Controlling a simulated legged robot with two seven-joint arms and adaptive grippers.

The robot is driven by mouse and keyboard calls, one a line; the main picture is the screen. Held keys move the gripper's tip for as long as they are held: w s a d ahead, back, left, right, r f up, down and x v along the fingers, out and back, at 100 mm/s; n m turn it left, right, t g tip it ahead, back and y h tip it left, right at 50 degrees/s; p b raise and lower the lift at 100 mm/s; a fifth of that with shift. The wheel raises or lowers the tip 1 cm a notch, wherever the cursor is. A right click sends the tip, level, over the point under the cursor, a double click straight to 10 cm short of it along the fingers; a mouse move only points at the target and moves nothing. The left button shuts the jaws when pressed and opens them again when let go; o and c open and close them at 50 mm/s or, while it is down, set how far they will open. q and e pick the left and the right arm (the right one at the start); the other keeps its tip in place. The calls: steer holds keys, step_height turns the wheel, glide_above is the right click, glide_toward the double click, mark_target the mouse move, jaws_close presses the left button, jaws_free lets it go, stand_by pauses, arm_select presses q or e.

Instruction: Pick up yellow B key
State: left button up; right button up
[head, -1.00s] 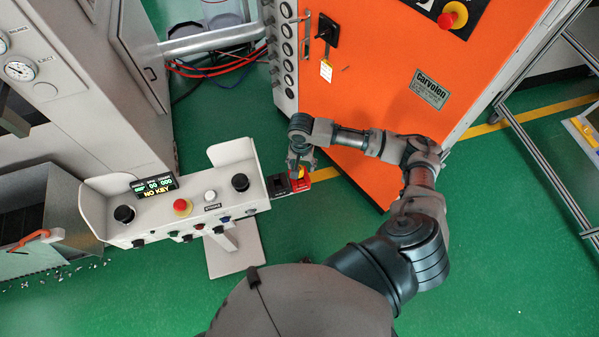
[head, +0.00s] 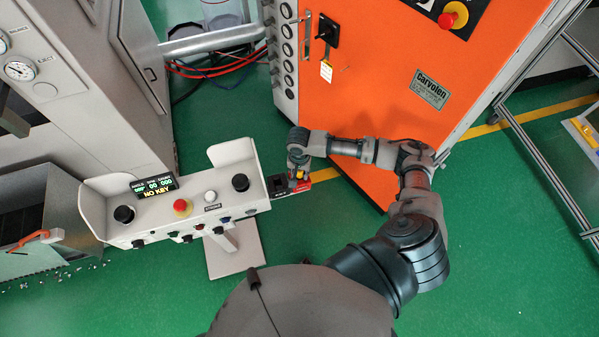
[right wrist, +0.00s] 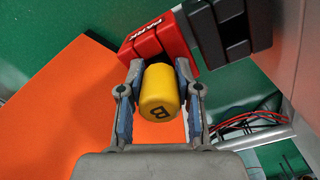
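The yellow B key (right wrist: 160,95) is a rounded yellow piece with a black B on its end. In the right wrist view it stands between the two fingers of my right gripper (right wrist: 160,68), with the red block (right wrist: 160,38) behind it. The fingers flank it closely; I cannot tell whether the pads press on it. In the head view my right gripper (head: 298,168) is over the red block at the right end of the control panel (head: 190,208), and a little yellow shows there. Whether the key is seated in the block is hidden. My left gripper is not in view.
A black block (right wrist: 228,30) sits beside the red one. The panel carries a red emergency button (head: 182,207), black knobs and a display (head: 155,188) reading NO KEY. An orange cabinet (head: 385,85) stands close behind my right arm.

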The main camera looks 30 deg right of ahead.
jaws_close()
step_height(320, 180, up, 10)
steer(key=shift+f+p, duration=0.1)
steer(key=shift+p, duration=0.35)
steer(key=shift+r+p, duration=0.45)
steer(key=shift+r, duration=0.1)
step_height(320, 180, up, 5)
steer(key=p, duration=0.6)
steer(key=shift+f, duration=0.2)
